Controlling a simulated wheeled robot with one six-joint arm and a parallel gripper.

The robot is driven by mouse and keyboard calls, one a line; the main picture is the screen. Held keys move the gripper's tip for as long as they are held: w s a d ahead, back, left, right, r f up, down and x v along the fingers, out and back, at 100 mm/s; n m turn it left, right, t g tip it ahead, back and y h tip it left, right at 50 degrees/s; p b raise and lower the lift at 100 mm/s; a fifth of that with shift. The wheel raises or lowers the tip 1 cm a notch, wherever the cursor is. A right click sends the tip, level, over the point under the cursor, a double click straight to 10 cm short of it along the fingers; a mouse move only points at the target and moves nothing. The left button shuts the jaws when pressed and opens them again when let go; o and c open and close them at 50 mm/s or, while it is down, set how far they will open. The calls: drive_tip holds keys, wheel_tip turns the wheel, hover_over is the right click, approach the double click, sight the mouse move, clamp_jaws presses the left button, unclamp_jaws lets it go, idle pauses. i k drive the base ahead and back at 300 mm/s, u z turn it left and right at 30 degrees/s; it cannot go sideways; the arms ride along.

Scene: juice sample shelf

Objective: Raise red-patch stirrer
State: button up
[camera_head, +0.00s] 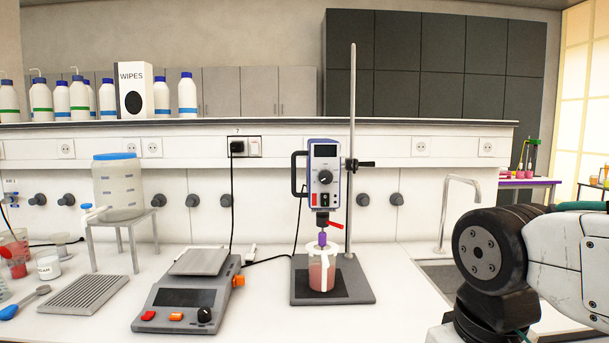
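An overhead stirrer (312,177) with a blue-and-white body, a dark display and a round knob is clamped to a tall metal rod (352,110). A red patch (335,225) shows at the chuck under its body, and a small red spot is on its front. Below the chuck is a purple part (322,239). A beaker of pink liquid (321,274) stands on the dark base plate (360,284) under the stirrer. The shaft's lower end is hidden in the beaker. My gripper is not in view; only part of my arm shows at the right.
A white tank (118,188) sits on a metal stand. A sink with a tap (447,205) lies to the right. A cable runs behind the stirrer to a socket.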

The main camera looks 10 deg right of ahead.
sight(321, 154)
drive_tip(key=u, duration=1)
drive_tip(key=i, duration=0.9)
drive_tip(key=u, duration=0.05)
